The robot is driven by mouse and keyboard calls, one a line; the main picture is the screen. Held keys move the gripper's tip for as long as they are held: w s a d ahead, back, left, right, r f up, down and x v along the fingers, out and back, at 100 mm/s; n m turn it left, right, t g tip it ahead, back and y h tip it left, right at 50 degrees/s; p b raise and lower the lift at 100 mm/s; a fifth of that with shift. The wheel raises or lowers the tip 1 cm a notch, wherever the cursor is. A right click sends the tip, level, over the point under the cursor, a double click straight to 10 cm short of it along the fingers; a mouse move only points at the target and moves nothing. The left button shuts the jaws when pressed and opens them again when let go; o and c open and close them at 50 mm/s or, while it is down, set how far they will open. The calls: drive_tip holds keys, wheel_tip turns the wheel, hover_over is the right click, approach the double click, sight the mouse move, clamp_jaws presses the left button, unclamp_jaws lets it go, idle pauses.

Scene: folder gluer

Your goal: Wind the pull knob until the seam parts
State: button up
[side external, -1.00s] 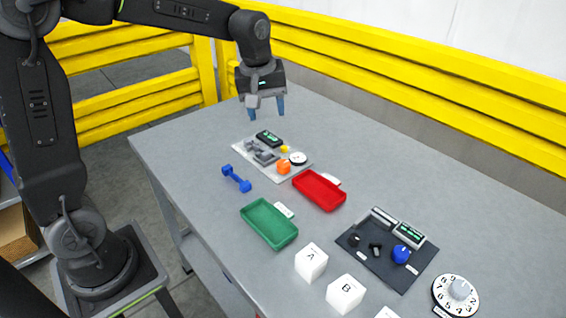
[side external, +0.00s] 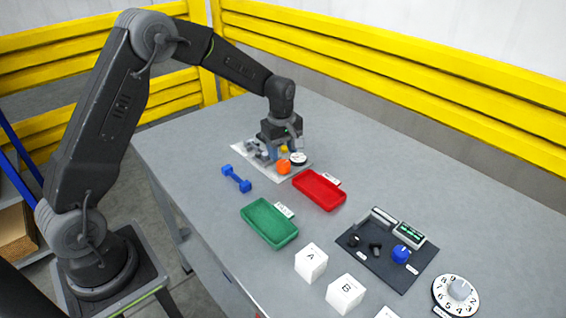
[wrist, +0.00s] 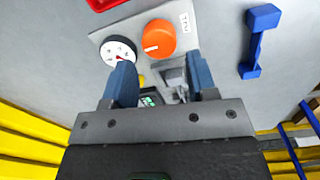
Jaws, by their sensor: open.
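The orange knob (side external: 284,167), which I take as the pull knob, stands on a light plate (side external: 290,178) near a white dial gauge (side external: 298,158). In the wrist view the orange knob (wrist: 159,38) has a white mark on its top and lies just beyond my fingertips. My gripper (wrist: 159,62) is open and empty, pointing down over the plate; it also shows in the side view (side external: 281,151). Grey clamp parts (wrist: 172,80) lie between the fingers, with a small yellow part (wrist: 141,79). The seam cannot be made out. A dark display (wrist: 151,98) is partly hidden by my gripper.
A blue dumbbell-shaped part (side external: 236,179) lies left of the plate. A red tray (side external: 320,205) and a green tray (side external: 268,240) stand nearer the camera. The table's back is clear.

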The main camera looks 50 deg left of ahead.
sight(283, 163)
drive_tip(key=shift+w+f, duration=0.1)
drive_tip(key=shift+f, duration=2.3)
drive_tip(key=c, duration=0.6)
drive_tip(key=shift+c, duration=0.2)
